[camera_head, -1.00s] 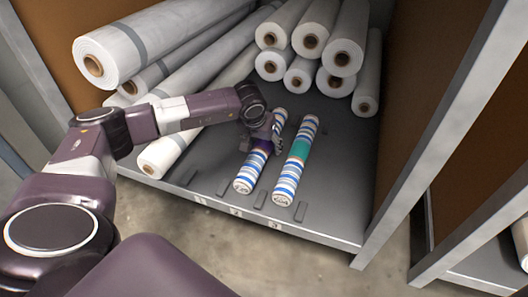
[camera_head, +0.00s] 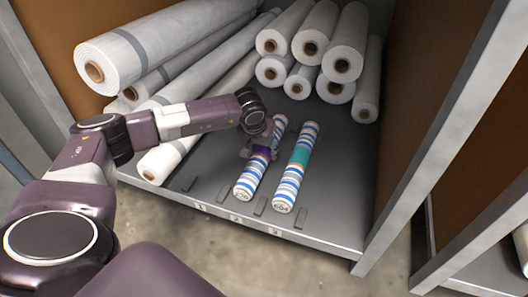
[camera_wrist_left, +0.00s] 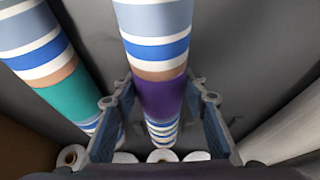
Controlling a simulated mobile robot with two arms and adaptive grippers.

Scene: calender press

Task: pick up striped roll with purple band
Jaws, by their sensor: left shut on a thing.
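The striped roll with the purple band (camera_head: 247,183) lies on the grey shelf, its near end toward the front edge. In the left wrist view its purple band (camera_wrist_left: 160,98) sits between the two fingers. My left gripper (camera_head: 263,145) is shut on this roll around the purple band; in the left wrist view the gripper (camera_wrist_left: 160,110) has one finger on each side of it. A striped roll with a green band (camera_head: 299,157) lies beside it on the right, apart from it; its green band (camera_wrist_left: 72,95) shows left of the fingers in the wrist view. My right gripper is not in view.
White rolls (camera_head: 150,45) are stacked on the left, and several more white rolls (camera_head: 312,45) are piled at the back. The grey shelf (camera_head: 340,190) has numbered slots and small dark blocks along its front. A metal post (camera_head: 440,130) stands at the right.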

